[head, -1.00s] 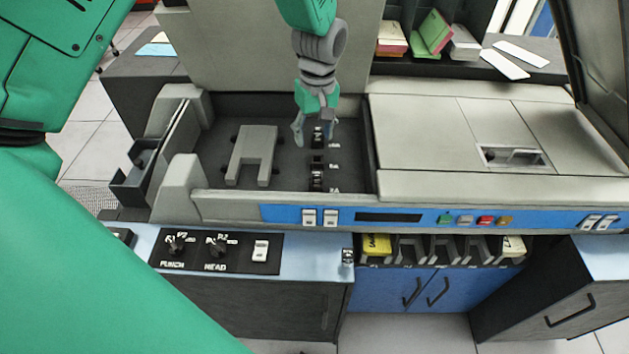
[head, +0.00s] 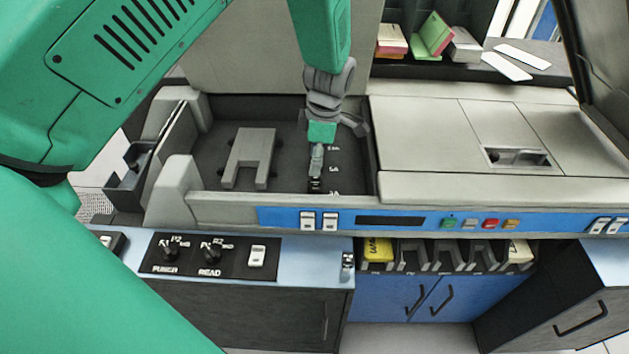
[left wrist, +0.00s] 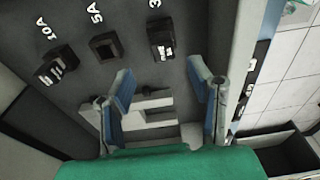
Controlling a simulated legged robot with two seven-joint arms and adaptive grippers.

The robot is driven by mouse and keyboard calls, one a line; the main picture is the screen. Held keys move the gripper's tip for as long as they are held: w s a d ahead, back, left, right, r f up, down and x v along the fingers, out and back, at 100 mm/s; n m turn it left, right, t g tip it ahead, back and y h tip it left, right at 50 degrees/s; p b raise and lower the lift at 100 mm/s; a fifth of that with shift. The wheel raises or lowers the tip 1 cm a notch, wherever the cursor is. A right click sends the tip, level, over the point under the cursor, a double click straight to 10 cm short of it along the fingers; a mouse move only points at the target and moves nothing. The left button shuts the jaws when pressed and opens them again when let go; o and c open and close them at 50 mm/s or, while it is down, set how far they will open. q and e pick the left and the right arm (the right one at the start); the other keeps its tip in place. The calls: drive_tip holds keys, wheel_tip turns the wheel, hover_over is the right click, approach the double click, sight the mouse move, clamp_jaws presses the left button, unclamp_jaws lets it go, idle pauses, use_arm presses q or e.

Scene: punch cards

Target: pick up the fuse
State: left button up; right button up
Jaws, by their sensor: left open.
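My left gripper (head: 317,165) is open and empty over the dark recess of the machine, above the column of fuse sockets. In the left wrist view its two blue-grey fingers (left wrist: 160,72) are spread apart. The 10A socket (left wrist: 57,66) and the 3A socket (left wrist: 163,42) each hold a small black piece with light marks, apparently a fuse. The 5A socket (left wrist: 104,46) looks empty. In the head view the 3A piece (head: 315,185) shows just below the fingers, and the gripper hides most of the other sockets. My right gripper is in neither view.
A grey U-shaped block (head: 250,157) lies in the recess left of the sockets. The recess has a raised front wall with a blue switch panel (head: 281,217). A small dark and white piece (head: 348,262) is on the ledge below. Card bins (head: 443,255) hang at the right.

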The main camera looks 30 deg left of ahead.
sight(317, 178)
use_arm(q)
drive_tip(key=shift+d+f, duration=0.4)
drive_tip(key=shift+f, duration=0.05)
wheel_tip(317, 178, down, 4)
drive_tip(key=shift+s+f, duration=0.15)
drive_tip(key=shift+f, duration=0.1)
drive_tip(key=shift+a+f, duration=0.25)
drive_tip(key=shift+a, duration=0.2)
drive_tip(key=shift+d, duration=0.1)
drive_tip(key=c, duration=1)
drive_tip(key=shift+d, duration=0.2)
drive_tip(key=shift+c, duration=0.4)
